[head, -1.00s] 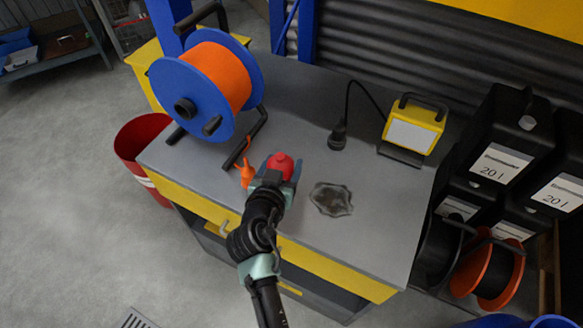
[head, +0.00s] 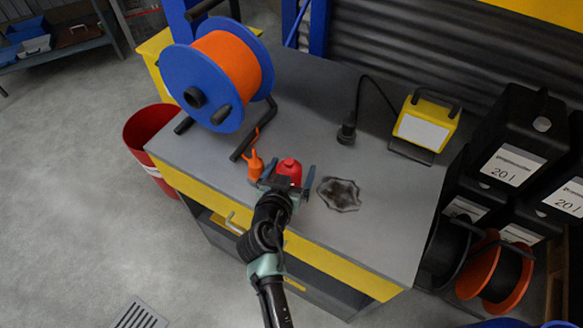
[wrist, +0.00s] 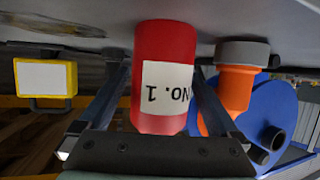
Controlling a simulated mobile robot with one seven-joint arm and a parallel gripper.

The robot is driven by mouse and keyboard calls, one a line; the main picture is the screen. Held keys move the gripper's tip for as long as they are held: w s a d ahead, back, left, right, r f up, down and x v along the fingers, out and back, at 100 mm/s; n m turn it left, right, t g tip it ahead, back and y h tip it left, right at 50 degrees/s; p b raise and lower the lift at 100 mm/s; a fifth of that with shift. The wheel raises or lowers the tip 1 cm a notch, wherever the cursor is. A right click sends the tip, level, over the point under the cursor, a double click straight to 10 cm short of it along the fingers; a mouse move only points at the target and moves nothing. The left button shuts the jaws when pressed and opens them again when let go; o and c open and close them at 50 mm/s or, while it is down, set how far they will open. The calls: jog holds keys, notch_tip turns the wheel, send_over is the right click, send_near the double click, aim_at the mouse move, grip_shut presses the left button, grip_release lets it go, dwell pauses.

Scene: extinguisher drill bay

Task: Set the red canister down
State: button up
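The red canister (head: 289,170) stands upright on the grey bench top (head: 335,235), close to its front edge. The wrist view is upside down; there the canister (wrist: 165,45) shows a white "NO. 1" label, and its base appears to rest on the bench. My gripper (head: 289,178) is open around it, one finger on each side. In the wrist view my gripper (wrist: 160,80) shows a gap between the left finger and the canister; the right finger is very near its side.
A blue and orange cable reel (head: 218,75) stands behind left, a yellow work lamp (head: 426,125) behind right. The bench's right front is clear.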

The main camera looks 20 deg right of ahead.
jog(key=shift+r+p, duration=0.25)
jog(key=shift+p, duration=0.05)
jog(key=shift+s+a, duration=0.25)
jog(key=shift+s, duration=0.05)
jog(key=v, duration=1.1)
jog(key=w+a+r+n+t+y, duration=0.1)
jog(key=w+a+r+t, duration=0.15)
jog(key=r, duration=0.85)
jog(key=w+a+r+t+y, duration=0.1)
jog(key=w+r+t, duration=0.2)
jog(key=r, duration=0.8)
jog(key=w+a+r+n+t+y, duration=0.1)
jog(key=w+a+r+t, duration=0.15)
jog(key=r, duration=0.95)
jog(key=s+a+r+n+t+y, duration=0.2)
jog(key=s+r+t, duration=0.2)
jog(key=r, duration=0.7)
jog(key=s+a+r+n+t+y, duration=0.2)
jog(key=s+r+n+t+y, duration=0.1)
jog(key=s+r, duration=0.6)
notch_tip(320, 180, up, 3)
jog(key=shift+r+t, duration=0.15)
jog(key=shift+t, duration=0.55)
